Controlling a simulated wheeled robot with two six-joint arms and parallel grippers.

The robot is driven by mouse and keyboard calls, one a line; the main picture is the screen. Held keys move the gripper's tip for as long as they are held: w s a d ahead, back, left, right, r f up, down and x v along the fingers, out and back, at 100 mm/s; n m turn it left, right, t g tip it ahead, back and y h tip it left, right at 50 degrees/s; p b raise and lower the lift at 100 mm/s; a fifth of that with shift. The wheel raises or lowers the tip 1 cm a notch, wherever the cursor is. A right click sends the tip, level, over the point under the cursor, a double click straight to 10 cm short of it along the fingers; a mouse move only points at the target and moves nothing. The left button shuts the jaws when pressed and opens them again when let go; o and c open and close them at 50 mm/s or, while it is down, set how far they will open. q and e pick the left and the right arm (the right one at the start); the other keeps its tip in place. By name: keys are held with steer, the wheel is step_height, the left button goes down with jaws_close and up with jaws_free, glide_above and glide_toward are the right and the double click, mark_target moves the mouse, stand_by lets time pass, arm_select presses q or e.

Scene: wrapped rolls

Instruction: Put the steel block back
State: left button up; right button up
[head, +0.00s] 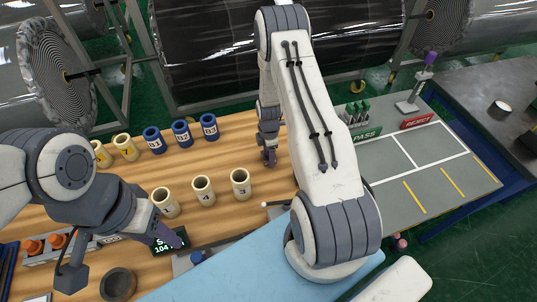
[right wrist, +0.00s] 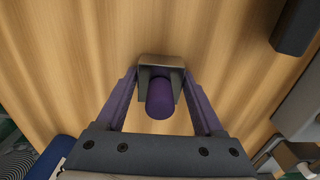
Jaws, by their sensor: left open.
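The steel block (right wrist: 160,61) is a small grey block with a purple cylinder (right wrist: 160,98) in front of it, in the right wrist view. My right gripper (right wrist: 160,78) has its purple fingers on both sides of it, and the tips look closed on it. In the head view my right gripper (head: 268,157) is over the wooden table behind the cream cups; the block cannot be made out there. My left gripper (head: 168,240) is open and empty at the small display (head: 174,242) reading 104, partly hiding it.
Cream cups (head: 203,190) and blue cups (head: 181,133) with numbers stand on the wooden table (head: 235,135). A stand with a purple top (head: 429,58) is beside the red REJECT sign (head: 417,121). A dark round bowl (head: 118,284) stands at the front left.

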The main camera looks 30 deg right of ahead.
steer(key=shift+o, duration=0.9)
steer(key=shift+r, duration=0.1)
